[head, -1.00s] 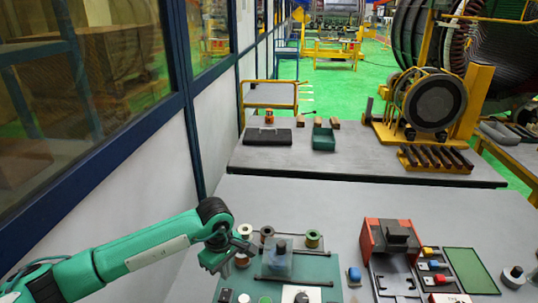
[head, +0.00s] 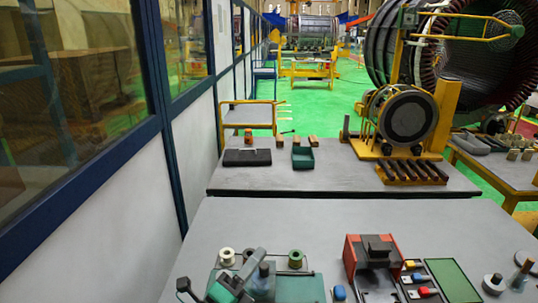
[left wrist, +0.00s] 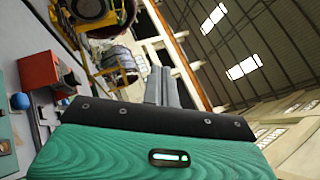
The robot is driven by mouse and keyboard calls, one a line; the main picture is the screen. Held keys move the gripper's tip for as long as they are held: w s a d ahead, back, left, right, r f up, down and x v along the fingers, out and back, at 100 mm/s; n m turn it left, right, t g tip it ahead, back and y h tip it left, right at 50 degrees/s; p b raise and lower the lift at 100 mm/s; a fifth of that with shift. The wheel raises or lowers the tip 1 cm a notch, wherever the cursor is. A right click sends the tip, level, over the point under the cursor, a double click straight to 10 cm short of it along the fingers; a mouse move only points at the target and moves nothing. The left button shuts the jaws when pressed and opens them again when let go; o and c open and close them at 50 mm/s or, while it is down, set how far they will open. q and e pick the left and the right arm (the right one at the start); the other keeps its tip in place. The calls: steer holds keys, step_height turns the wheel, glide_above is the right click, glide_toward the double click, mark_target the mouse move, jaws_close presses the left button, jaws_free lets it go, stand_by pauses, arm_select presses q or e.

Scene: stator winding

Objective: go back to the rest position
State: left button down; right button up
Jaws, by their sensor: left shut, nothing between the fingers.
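My left gripper (head: 257,255) shows at the bottom of the head view, above the green mat (head: 312,288) on the near grey table. Little of its arm is in the picture. In the left wrist view the two grey fingers (left wrist: 160,72) are together with nothing between them. They point away over the tables, with the roof behind. My right gripper is in neither view.
Wire spools (head: 227,255) stand near the gripper. A red fixture (head: 352,258) and a green tray (head: 453,281) stand to the right. The far table (head: 235,183) bears a yellow stand with a round part (head: 408,117). The near table's back strip is clear.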

arm_select(q)
steer(key=s+a+f+n+g+y, duration=0.3)
steer(key=a+f+n+y, duration=1.25)
steer(key=n, duration=0.45)
steer(key=s+a+f+n+g, duration=0.2)
steer(key=s+f+n+g, duration=0.3)
steer(key=s, duration=0.6)
steer(key=s+a+f+n+g, duration=0.3)
steer(key=s+f+g, duration=0.35)
steer(key=s, duration=0.35)
step_height(320, 180, down, 32)
steer(key=s+a+f+g, duration=0.2)
steer(key=s+a+f, duration=0.1)
steer(key=s+f, duration=1.6)
steer(key=shift+s+m, duration=0.3)
steer(key=shift+s, duration=0.2)
